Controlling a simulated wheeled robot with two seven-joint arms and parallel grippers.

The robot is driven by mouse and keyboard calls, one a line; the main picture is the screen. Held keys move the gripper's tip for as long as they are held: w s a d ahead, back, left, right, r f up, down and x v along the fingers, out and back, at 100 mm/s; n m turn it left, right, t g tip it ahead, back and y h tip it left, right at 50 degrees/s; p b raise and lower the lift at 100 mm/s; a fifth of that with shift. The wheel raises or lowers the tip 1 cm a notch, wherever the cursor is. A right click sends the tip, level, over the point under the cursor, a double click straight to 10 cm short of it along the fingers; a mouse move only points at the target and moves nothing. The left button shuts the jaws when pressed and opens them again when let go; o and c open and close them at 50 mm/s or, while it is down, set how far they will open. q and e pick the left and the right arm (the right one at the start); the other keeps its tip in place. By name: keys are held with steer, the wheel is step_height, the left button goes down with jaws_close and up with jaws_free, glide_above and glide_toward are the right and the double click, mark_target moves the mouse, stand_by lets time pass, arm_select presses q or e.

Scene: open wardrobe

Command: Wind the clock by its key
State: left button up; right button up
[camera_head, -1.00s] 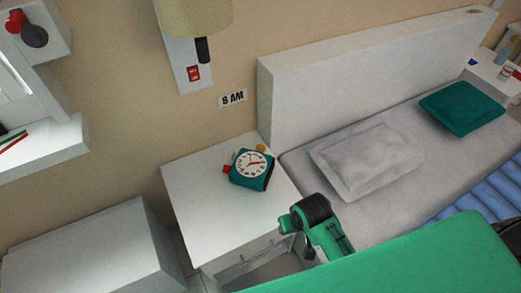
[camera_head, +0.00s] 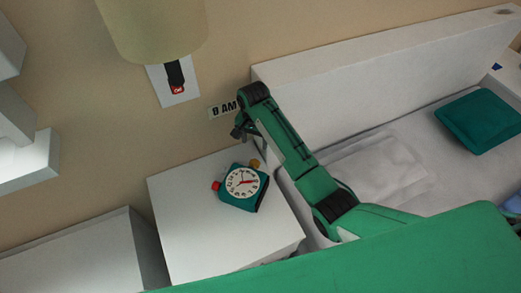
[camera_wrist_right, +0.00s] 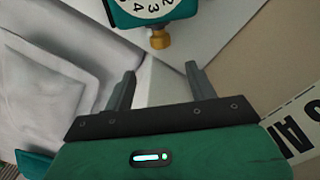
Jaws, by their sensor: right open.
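The clock (camera_head: 241,186) is a teal block with a round white dial. It stands on the white nightstand (camera_head: 185,235) in the head view. A red knob (camera_head: 216,186) sticks out on its left and a gold key (camera_head: 255,163) on its upper right. The gold key (camera_wrist_right: 160,40) also shows in the right wrist view, beyond the fingers, below the clock body (camera_wrist_right: 125,14). My right gripper (camera_head: 238,132) is behind the clock near the wall. It shows open and empty in the right wrist view (camera_wrist_right: 158,82), apart from the key. My left gripper is not in view.
A lamp (camera_head: 150,28) hangs on the wall above the nightstand. An "8 AM" sign (camera_head: 223,109) is on the wall by my right gripper. The bed headboard (camera_head: 350,85) and a grey pillow (camera_head: 375,165) are to the right. The nightstand's front is clear.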

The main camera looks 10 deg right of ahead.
mark_target(254, 161)
step_height(254, 161, down, 13)
steer(key=shift+s+a+f+b, duration=0.1)
steer(key=shift+b, duration=0.35)
steer(key=c, duration=1)
